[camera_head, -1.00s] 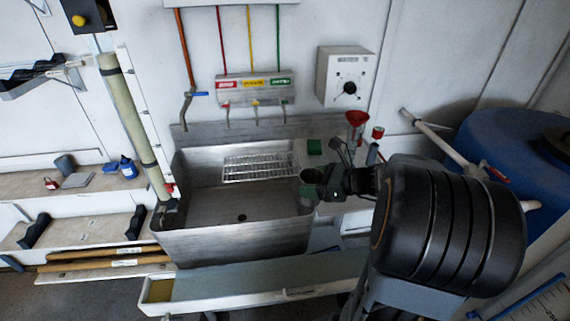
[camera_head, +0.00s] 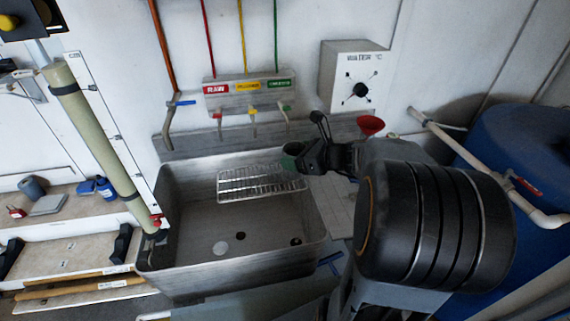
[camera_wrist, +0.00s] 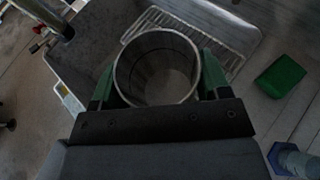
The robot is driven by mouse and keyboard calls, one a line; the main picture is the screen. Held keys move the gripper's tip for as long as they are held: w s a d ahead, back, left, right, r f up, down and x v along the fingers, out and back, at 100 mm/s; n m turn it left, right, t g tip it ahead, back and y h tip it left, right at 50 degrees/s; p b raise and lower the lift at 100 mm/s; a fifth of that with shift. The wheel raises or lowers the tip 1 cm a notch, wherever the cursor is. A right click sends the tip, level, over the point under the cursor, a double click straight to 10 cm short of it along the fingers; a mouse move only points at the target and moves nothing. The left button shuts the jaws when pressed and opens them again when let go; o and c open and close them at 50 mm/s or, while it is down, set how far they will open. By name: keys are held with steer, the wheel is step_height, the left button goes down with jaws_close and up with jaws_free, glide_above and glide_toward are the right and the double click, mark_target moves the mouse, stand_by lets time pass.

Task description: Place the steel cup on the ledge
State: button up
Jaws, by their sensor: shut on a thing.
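The steel cup (camera_wrist: 185,78) is held between the green fingers of my gripper (camera_wrist: 157,80) in the wrist view. Its round mouth faces the camera and its inside looks empty. In the head view my gripper (camera_head: 298,160) is over the right rear part of the sink, near the wire rack; the cup is small, dark and mostly hidden there. A flat pale ledge (camera_head: 338,198) runs along the right side of the basin, partly hidden by my arm. I cannot tell the cup's height above the surfaces.
The steel sink (camera_head: 165,215) has a wire rack (camera_head: 235,187) across its rear. Taps hang behind it. A green block (camera_wrist: 279,76) lies on the surface right of the cup. A red funnel (camera_head: 370,125) and blue barrel (camera_head: 525,150) stand to the right. A slanted tube (camera_head: 95,140) stands left.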

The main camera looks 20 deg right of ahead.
steer(key=w+d+f, duration=0.1)
steer(key=w+f, duration=0.2)
steer(key=w, duration=0.1)
steer(key=w+f, duration=0.3)
steer(key=w+d+f, duration=0.1)
steer(key=w+f, duration=0.2)
steer(key=w, duration=0.1)
steer(key=shift+w+d, duration=0.3)
steer(key=shift+w, duration=0.05)
steer(key=shift+w+f, duration=0.1)
steer(key=shift+f, duration=1.55)
steer(key=o, duration=1)
steer(key=shift+f, duration=0.1)
